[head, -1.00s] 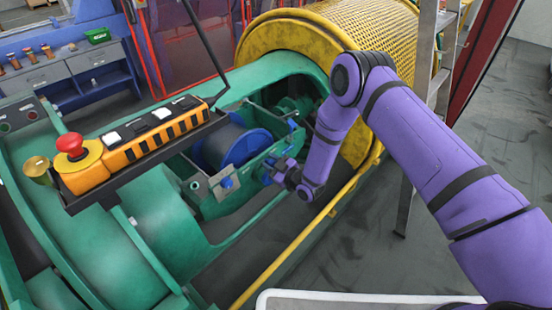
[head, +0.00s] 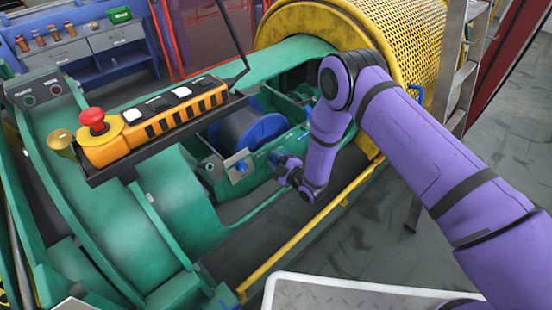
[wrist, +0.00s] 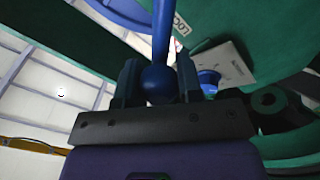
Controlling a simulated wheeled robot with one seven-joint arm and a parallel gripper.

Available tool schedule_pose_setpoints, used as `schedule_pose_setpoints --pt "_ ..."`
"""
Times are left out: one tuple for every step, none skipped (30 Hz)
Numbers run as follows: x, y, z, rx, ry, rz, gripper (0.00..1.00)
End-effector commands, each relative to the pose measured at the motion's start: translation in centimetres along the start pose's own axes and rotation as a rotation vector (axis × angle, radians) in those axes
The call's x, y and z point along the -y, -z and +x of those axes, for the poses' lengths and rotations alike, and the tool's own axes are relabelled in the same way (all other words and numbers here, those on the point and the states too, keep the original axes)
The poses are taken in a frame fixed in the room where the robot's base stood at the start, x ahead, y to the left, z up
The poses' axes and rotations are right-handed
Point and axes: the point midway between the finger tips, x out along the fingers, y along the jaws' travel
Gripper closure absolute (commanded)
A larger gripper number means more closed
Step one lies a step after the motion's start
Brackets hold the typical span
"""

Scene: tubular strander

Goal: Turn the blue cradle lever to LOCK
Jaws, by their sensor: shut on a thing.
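The blue cradle lever (wrist: 161,35) shows in the wrist view as a rod ending in a round ball knob (wrist: 158,82). My gripper (wrist: 158,78) is shut on that ball, one dark finger on each side. A white label reading LOCK (wrist: 181,25) is on the green cradle wall just right of the rod. In the head view my gripper (head: 279,162) is at the near side of the green cradle, and it mostly hides the lever there. I cannot tell the lever's exact angle against the label.
A grey plate (wrist: 232,62) with a blue knob (wrist: 208,80) is close right of the gripper. A blue spool (head: 258,134) sits in the cradle. A yellow rail (head: 300,235) runs in front, and an orange control box (head: 165,122) hangs at left.

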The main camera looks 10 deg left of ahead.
Motion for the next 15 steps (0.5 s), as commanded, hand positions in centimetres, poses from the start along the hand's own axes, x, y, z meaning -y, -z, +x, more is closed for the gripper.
schedule_pose_setpoints --pt "0.18 0.02 -0.04 0.001 0.003 -0.003 1.0" --pt "0.2 0.02 -0.04 0.001 0.003 -0.004 1.0" --pt "0.21 0.03 -0.04 0.001 0.003 -0.004 1.0" --pt "0.22 0.03 -0.05 0.001 0.003 -0.004 1.0" --pt "0.23 0.03 -0.05 0.001 0.004 -0.004 1.0" --pt "0.25 0.03 -0.05 0.001 0.004 -0.004 1.0" --pt "0.26 0.03 -0.06 0.001 0.004 -0.004 1.0" --pt "0.27 0.04 -0.06 0.001 0.004 -0.003 1.0" --pt "0.28 0.04 -0.06 0.001 0.005 -0.003 1.0" --pt "0.29 0.04 -0.07 0.001 0.005 -0.003 1.0" --pt "0.3 0.04 -0.07 0.001 0.005 -0.003 0.64" --pt "0.3 0.05 -0.07 0.001 0.005 -0.003 0.55" --pt "0.3 0.05 -0.07 0.001 0.005 -0.003 0.48" --pt "0.28 0.05 -0.06 0.001 0.005 -0.003 0.41" --pt "0.26 0.05 -0.06 0.0 0.004 -0.003 0.41"
